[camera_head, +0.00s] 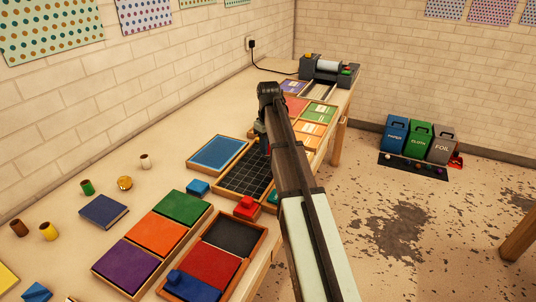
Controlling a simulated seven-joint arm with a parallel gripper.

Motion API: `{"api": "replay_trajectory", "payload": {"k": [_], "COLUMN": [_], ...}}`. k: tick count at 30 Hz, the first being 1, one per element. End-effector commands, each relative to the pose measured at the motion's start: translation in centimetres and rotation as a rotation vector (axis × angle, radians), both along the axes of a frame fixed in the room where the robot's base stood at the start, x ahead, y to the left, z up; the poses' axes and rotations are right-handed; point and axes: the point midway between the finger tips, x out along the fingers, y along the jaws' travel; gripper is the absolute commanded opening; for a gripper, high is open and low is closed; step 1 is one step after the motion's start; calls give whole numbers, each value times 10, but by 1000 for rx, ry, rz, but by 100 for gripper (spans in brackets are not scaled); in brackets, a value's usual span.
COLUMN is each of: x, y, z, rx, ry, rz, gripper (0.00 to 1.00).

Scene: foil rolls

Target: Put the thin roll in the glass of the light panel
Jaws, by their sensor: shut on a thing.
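My arm reaches over the table from the lower right, and its dark wrist (270,92) bends down. My gripper (262,140) is partly hidden behind the arm, low over the black grid panel (238,182). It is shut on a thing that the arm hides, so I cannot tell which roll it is. Small rolls stand at the left: brown (18,228), yellow (48,231), green (87,187) and white (146,161). A gold round piece (125,183) lies near them. I cannot tell for sure which panel is the light panel; a blue-faced framed panel (217,154) lies beside the grid.
Framed trays of coloured pads (155,234) and a dark, red and blue tray (214,266) fill the near table. A red block (246,207) stands close to my arm. A machine (329,70) is at the far end. Bins (418,137) stand on the floor.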

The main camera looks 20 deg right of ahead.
Motion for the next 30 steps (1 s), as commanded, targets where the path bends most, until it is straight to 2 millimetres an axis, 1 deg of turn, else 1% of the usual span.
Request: {"api": "replay_trajectory", "payload": {"k": [9, 22, 23, 30], "x": [-1, 0, 0, 0], "y": [0, 0, 0, 0], "z": [-33, -38, -38, -38], "rx": [0, 0, 0, -1], "ry": [0, -1, -1, -1], "rz": [0, 0, 0, 0], "gripper": [6, 6, 36, 59]}}
